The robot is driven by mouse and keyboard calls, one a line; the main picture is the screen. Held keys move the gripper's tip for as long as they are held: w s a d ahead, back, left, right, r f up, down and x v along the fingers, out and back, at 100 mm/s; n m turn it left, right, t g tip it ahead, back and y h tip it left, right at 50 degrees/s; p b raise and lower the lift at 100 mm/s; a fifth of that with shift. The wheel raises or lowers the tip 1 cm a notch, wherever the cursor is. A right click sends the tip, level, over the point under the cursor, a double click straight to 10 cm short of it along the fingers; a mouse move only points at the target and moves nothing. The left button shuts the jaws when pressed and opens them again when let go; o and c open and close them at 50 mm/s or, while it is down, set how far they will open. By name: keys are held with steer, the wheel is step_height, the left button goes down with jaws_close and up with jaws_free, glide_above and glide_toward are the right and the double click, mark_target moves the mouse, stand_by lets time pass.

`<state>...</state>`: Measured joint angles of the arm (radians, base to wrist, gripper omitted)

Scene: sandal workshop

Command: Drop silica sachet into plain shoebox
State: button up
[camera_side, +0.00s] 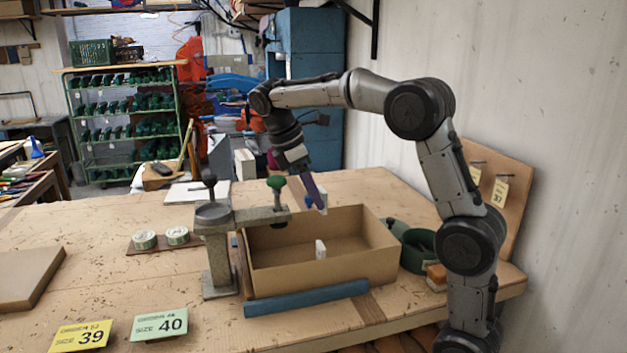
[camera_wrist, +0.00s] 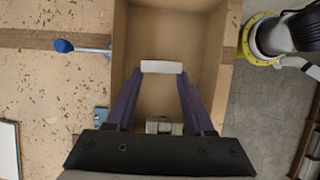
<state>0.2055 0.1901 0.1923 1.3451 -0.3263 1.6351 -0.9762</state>
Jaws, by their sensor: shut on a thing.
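The plain shoebox (camera_side: 330,274) is an open tan carton on the workbench; its wall (camera_wrist: 231,60) also shows in the wrist view. My gripper (camera_side: 321,204) points down over the opening. In the wrist view, the purple fingers of my gripper (camera_wrist: 160,71) are shut on the white silica sachet (camera_wrist: 162,67), held across their tips with the box interior behind it. In the side view the held sachet is hard to make out against the fingers. A small white piece (camera_side: 320,249) shows below the fingers, just above the front rim; I cannot tell its depth or what it rests on.
A blue bar (camera_side: 305,299) lies along the front. A blue-handled tool (camera_wrist: 64,46) lies beside the box. Size cards (camera_side: 160,324) lie front left.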

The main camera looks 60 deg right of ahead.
steer(key=shift+f, duration=0.5)
steer(key=o, duration=1.4)
steer(key=shift+c, duration=0.2)
steer(key=v, duration=0.7)
steer(key=shift+r, duration=0.25)
steer(key=shift+a, duration=0.15)
